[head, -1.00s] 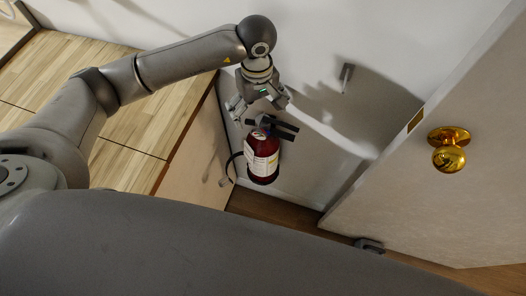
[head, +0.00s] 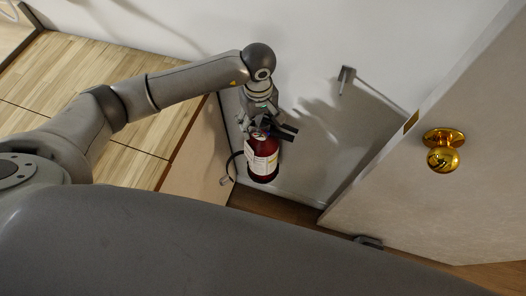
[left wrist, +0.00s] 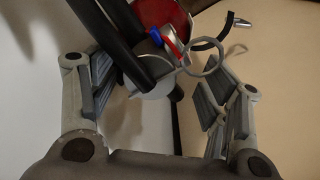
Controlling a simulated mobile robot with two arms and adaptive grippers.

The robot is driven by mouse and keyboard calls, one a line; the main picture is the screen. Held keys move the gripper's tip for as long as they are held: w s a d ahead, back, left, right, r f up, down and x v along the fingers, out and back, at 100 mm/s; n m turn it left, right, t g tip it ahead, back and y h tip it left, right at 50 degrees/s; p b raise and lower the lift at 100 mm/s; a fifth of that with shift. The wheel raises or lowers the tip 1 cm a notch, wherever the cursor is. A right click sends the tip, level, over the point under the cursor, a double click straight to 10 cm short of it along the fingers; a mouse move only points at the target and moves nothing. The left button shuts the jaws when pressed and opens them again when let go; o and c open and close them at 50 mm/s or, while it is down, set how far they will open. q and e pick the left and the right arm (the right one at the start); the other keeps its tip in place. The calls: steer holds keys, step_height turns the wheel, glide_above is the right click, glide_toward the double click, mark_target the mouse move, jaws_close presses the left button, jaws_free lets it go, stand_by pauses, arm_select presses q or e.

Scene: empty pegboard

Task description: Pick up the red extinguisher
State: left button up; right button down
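The red extinguisher (head: 263,158) has a pale label, a black handle and a black hose curving out on its left. It is upright beside the wall; its support is not clear. My left gripper (head: 260,120) is right at its top, partly hiding the valve. In the left wrist view, the fingers of my left gripper (left wrist: 157,88) are spread apart. The black handle and the valve, with a ring and a blue-and-red part, lie between them. The red body (left wrist: 163,12) of the extinguisher shows at the top edge. My right gripper is not in view.
A wooden-topped cabinet (head: 135,135) stands close on the left of the extinguisher. A grey door (head: 430,200) with a brass knob (head: 443,150) stands on the right. A metal hook (head: 346,76) sticks out of the white wall (head: 330,35). Brown floor lies below.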

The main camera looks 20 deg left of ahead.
arm_select(q)
steer(key=shift+s+f, duration=0.1)
steer(key=shift+s, duration=0.1)
jaws_close()
steer(key=shift+w+d, duration=0.15)
steer(key=shift+r, duration=0.3)
